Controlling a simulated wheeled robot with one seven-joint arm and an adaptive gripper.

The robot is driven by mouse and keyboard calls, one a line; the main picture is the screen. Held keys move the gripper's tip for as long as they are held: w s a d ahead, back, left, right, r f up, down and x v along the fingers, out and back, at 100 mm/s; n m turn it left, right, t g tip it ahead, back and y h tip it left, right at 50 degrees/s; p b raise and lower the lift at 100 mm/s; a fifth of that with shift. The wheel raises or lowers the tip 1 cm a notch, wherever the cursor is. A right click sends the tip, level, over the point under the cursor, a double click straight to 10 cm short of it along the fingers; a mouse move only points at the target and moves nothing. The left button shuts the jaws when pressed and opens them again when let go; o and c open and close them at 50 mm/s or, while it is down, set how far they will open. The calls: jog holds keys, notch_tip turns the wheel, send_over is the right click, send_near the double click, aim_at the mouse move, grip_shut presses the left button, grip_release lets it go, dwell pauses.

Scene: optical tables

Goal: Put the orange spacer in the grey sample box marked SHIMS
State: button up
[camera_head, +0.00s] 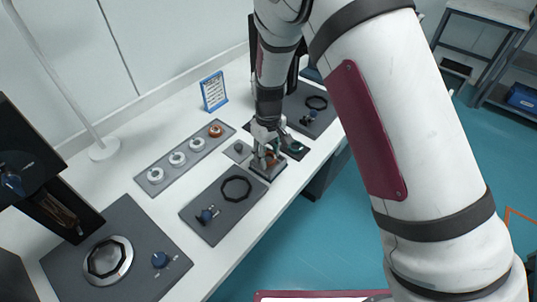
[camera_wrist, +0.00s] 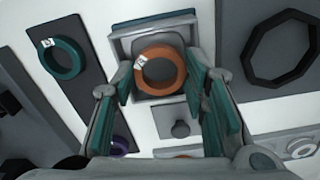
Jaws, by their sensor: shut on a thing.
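The orange spacer (camera_wrist: 160,72) is a ring with a small white tag, between my gripper's fingers (camera_wrist: 162,84) in the wrist view. My gripper is shut on it. The spacer also shows as a small orange patch under my gripper (camera_head: 265,155) in the head view. A grey square box (camera_wrist: 118,46) lies directly beneath the spacer, its rim showing around the ring. The box also shows in the head view (camera_head: 262,176), partly covered by my gripper. I cannot read any marking on it, nor tell whether the spacer touches its floor.
A black octagonal ring (camera_wrist: 252,52) lies on a grey plate beside the box. A teal ring (camera_wrist: 62,58) lies on a dark plate on the other side. A grey knobbed block (camera_wrist: 180,128) is close by. A tray (camera_head: 187,148) holds white rings and an orange-red ring (camera_head: 215,131).

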jog(key=shift+s+d+f, duration=0.1)
jog(key=shift+s+f, duration=0.1)
jog(key=shift+f, duration=0.75)
grip_shut()
jog(key=shift+c, duration=1.4)
grip_release()
jog(key=shift+f, duration=0.15)
jog(key=o, duration=1.3)
jog(key=shift+o, duration=0.5)
jog(key=shift+w+f, duration=0.15)
jog(key=shift+w, duration=0.05)
jog(key=shift+r, duration=0.3)
